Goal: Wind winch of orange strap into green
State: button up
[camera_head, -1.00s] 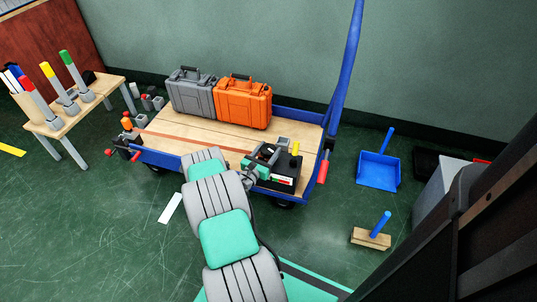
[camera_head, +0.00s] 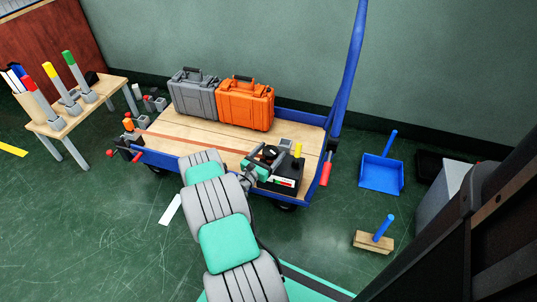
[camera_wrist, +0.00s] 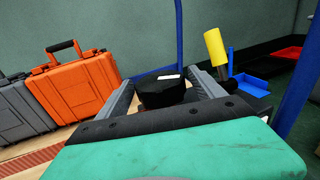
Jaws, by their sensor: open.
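A black winch box (camera_head: 290,184) stands at the near right corner of the cart deck. A gauge label (camera_head: 277,180) with red, white and green parts is on its front; the exact reading is too small to tell. A reddish-orange strap (camera_head: 170,138) runs across the deck toward the box; it also shows in the wrist view (camera_wrist: 30,160). My gripper (camera_head: 279,151) is open above the box. In the wrist view a black knob (camera_wrist: 162,92) with a white mark lies between my spread fingers (camera_wrist: 165,88). A yellow handle (camera_wrist: 215,46) stands right of the fingers.
A grey case (camera_head: 193,94) and an orange case (camera_head: 245,103) stand at the back of the deck. A blue post (camera_head: 345,70) rises at the cart's right end. A small table (camera_head: 75,105) is at left; a blue dustpan (camera_head: 381,172) and a brush (camera_head: 373,241) lie at right.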

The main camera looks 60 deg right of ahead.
aim_at(266, 157)
jog(key=a, duration=0.2)
jog(key=a+p, duration=0.1)
jog(key=a, duration=0.3)
jog(key=shift+w+a+r+p, duration=0.1)
jog(key=shift+w+p, duration=0.25)
jog(key=shift+w, duration=0.05)
jog(key=shift+a, duration=0.6)
